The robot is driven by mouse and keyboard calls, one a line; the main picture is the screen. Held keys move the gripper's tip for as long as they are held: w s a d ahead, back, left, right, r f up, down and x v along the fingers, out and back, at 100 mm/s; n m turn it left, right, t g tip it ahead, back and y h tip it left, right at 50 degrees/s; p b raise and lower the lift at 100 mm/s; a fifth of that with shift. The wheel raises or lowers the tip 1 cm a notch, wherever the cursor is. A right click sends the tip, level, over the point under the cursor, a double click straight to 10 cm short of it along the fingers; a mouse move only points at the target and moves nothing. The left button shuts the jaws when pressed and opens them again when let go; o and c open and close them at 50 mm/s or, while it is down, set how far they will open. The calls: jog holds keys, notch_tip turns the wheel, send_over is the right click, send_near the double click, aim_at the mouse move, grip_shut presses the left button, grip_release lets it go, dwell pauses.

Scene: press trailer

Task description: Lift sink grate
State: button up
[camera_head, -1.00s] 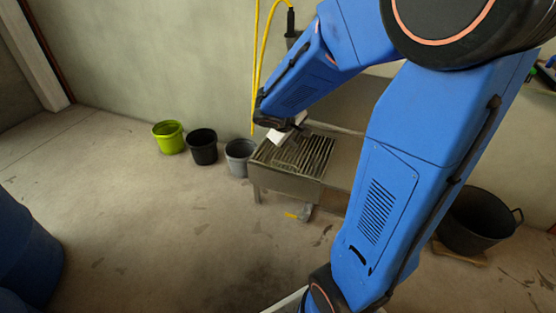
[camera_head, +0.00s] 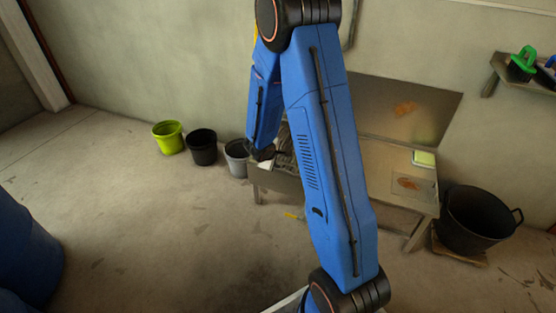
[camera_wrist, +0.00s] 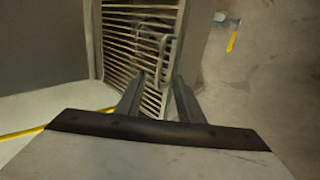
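The sink grate (camera_wrist: 118,52), a panel of parallel pale metal bars, fills the upper middle of the wrist view. A dark looped shape, perhaps a handle, shows on its bars. My gripper (camera_wrist: 158,80) is open and empty, its two dark fingers apart in front of the grate. I cannot tell if the fingertips touch the bars. In the head view only a narrow part of the grate (camera_head: 284,152) shows, at the left end of the sink bench (camera_head: 381,172). My arm hides the rest of it and the gripper there.
Green (camera_head: 168,137), black (camera_head: 202,147) and grey (camera_head: 235,157) buckets stand left of the bench. A large black tub (camera_head: 476,220) is at the right. A yellow hose (camera_wrist: 25,133) crosses the lower left of the wrist view.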

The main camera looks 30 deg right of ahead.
aim_at(284, 163)
jog(key=shift+x, duration=5.25)
jog(key=shift+c, duration=0.2)
jog(key=shift+w+d, duration=0.1)
jog(key=c, duration=0.8)
jog(key=shift+d, duration=0.25)
grip_shut()
